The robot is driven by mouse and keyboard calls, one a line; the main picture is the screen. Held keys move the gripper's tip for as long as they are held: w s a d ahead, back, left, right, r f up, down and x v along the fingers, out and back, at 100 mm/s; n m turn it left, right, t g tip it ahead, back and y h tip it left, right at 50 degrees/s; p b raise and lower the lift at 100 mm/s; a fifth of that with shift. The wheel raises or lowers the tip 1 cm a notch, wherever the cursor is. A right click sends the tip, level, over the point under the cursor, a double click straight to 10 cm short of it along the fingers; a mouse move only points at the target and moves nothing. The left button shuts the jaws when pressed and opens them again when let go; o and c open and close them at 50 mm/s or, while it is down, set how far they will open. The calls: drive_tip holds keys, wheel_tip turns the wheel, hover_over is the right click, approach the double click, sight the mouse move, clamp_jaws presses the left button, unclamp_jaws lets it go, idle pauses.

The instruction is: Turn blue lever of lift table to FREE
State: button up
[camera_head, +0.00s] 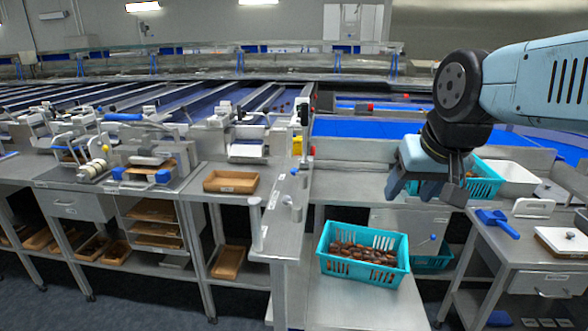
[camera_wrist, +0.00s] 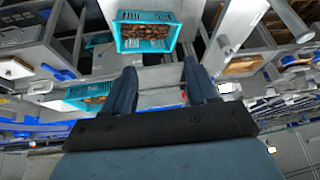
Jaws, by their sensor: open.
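A teal crate of dates (camera_head: 340,278) stands on a grey low table top (camera_head: 318,312), which looks like the lift table. A small lever with a blue knob (camera_head: 432,238) shows just right of the crate, below my gripper; its setting and any FREE mark are too small to read. My gripper (camera_head: 428,194) is open and empty, above and to the right of the crate, clear of the lever.
A second teal crate (camera_head: 484,184) stands behind my gripper. A blue scoop (camera_head: 497,223) lies on the right bench (camera_head: 490,245). A grey post-mounted rail (camera_head: 285,225) stands left of the crate. A wooden tray (camera_head: 231,181) sits on the left bench.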

drive_tip(key=w+a+r+m+y, duration=0.25)
drive_tip(key=w+m, duration=0.35)
drive_tip(key=w, duration=0.4)
drive_tip(key=m+g, duration=0.2)
drive_tip(key=m, duration=1.3)
hover_over(296, 169)
drive_tip(key=s+d, duration=0.4)
wheel_tip(296, 169, down, 6)
drive_tip(key=f, duration=0.1)
drive_tip(key=shift+y, duration=0.35)
drive_tip(key=x, duration=1.2)
drive_tip(key=shift+a+f, duration=0.15)
drive_tip(key=shift+f, duration=0.15)
drive_tip(key=shift+c, duration=0.5)
drive_tip(key=c, duration=0.9)
